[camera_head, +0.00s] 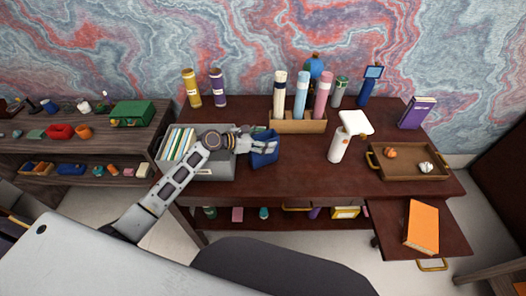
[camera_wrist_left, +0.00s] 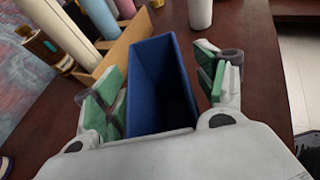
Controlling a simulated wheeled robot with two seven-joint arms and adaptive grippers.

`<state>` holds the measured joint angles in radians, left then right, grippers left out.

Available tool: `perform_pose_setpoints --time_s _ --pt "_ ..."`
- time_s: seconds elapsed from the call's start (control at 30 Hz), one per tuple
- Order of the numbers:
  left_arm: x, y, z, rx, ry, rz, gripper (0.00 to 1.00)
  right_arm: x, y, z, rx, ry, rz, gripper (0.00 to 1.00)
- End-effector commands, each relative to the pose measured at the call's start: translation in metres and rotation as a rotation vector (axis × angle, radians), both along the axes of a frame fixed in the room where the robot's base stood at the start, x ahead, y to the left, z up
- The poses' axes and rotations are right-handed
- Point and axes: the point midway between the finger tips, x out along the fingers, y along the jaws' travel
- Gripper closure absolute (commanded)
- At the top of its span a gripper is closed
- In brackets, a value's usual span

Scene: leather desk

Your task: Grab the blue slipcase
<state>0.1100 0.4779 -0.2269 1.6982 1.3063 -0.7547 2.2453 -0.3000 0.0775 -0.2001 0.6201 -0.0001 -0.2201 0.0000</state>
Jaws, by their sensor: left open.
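The blue slipcase (camera_head: 264,156) stands on the dark red desk, just right of the grey file box. It is an open-topped, hollow case. In the left wrist view the slipcase (camera_wrist_left: 160,85) lies between the two green-padded fingers, with a gap on its right side and the left finger close to its wall. My left gripper (camera_head: 262,146) is open over the slipcase in the head view, and its fingers also show in the left wrist view (camera_wrist_left: 160,92). The lower near part of the slipcase is hidden behind the gripper body. My right gripper is not in view.
A grey file box (camera_head: 215,172) with folders stands left of the slipcase. A wooden holder (camera_head: 298,125) with tall tubes stands behind it on the right. A white lamp-like object (camera_head: 340,146) and a wooden tray (camera_head: 400,174) are farther right. The desk's front middle is clear.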

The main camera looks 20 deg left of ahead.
Motion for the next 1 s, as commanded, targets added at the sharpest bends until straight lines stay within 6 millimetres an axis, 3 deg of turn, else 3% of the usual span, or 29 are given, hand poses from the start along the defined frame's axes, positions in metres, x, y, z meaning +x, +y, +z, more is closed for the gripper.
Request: perform_pose_setpoints --time_s 0.3,0.77,1.0 --pt "-0.0001 0.0001 0.0001 0.000 0.000 0.000 0.29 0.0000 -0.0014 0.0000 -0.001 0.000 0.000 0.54" --pt "-0.0002 0.0002 0.0001 0.000 0.000 0.000 0.88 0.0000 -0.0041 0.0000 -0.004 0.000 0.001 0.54" --pt "-0.0001 0.0002 0.0005 -0.001 -0.001 0.000 0.89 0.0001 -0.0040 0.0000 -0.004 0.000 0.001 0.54"
